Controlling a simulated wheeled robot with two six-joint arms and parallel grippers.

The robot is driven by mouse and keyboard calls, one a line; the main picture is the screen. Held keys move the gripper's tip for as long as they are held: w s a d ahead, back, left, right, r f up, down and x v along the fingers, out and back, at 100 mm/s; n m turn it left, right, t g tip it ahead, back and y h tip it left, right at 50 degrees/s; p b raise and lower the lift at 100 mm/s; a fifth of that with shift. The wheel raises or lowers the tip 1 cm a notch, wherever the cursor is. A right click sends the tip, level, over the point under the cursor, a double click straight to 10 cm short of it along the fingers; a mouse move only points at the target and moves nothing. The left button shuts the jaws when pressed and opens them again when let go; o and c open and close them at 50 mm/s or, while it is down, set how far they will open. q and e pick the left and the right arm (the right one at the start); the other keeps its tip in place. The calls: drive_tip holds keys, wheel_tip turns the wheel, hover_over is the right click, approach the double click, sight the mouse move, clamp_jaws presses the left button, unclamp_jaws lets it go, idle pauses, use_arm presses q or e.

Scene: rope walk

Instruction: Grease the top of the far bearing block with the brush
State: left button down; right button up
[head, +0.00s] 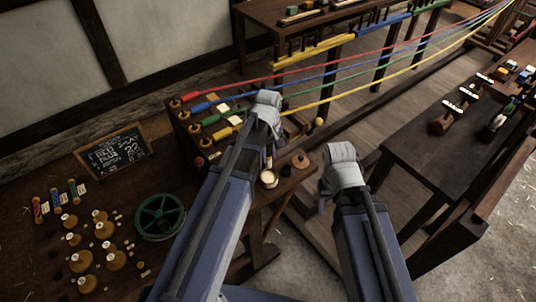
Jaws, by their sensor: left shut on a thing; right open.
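My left gripper (268,148) is over the dark bench at the centre, pointing down. It is shut on a thin thing, probably the brush, mostly hidden by the gripper and arm. A small round pot with a pale top (268,179) stands just below it. My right gripper (323,192) is open and empty, to the right of the bench end. On the bench (203,150) are red, blue, green and yellow handles with ropes running to the upper right. I cannot tell which piece is the far bearing block.
A green reel (160,216), several tan bobbins (98,235) and a chalkboard (112,150) lie on the left table. A yellow ball (318,121) is beyond my grippers. A dark table (440,150) with tools stands at the right. Taut ropes (370,64) cross the upper middle.

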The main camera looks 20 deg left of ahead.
sight(269, 167)
use_arm(q)
drive_tip(key=shift+w+d+f, duration=0.15)
drive_tip(key=shift+f, duration=0.1)
drive_tip(key=shift+f+b, duration=0.5)
drive_tip(key=shift+b, duration=0.25)
wheel_tip(269, 167, down, 5)
drive_tip(key=b, duration=0.4)
drive_tip(key=shift+r+b, duration=0.2)
drive_tip(key=shift+b, duration=0.1)
drive_tip(key=shift+f+b, duration=0.5)
drive_tip(key=shift+b, duration=0.05)
idle(1.1)
wheel_tip(269, 167, up, 7)
drive_tip(key=p, duration=0.7)
idle(0.4)
idle(0.4)
